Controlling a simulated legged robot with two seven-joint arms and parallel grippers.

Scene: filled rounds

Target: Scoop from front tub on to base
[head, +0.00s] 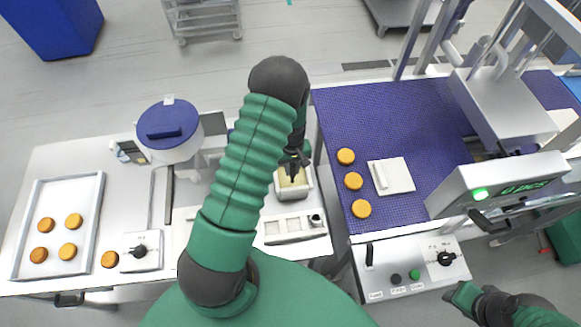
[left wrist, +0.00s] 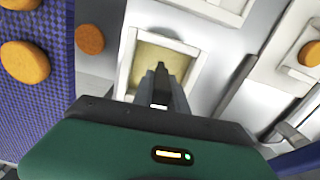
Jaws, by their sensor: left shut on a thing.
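The tub (head: 291,196) with pale yellow filling stands at the centre of the head view, left of the purple belt. It also shows in the left wrist view (left wrist: 131,62), in a white frame. My left gripper (head: 293,168) is over this tub, pointing down into it. In the left wrist view the gripper (left wrist: 161,85) is shut on a thin dark thing, seemingly the scoop; its lower end is hard to see against the filling. Three orange bases (head: 353,181) lie in a row on the belt. My right gripper (head: 490,302) is at the lower right, its jaws unclear.
A white square block (head: 391,176) with a handle lies on the belt, right of the bases. A metal tray (head: 84,190) holds several orange rounds at left. A blue-lidded vessel (head: 168,125) stands behind. A display reading 0 pcs (head: 510,190) and a control box (head: 410,268) are at right.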

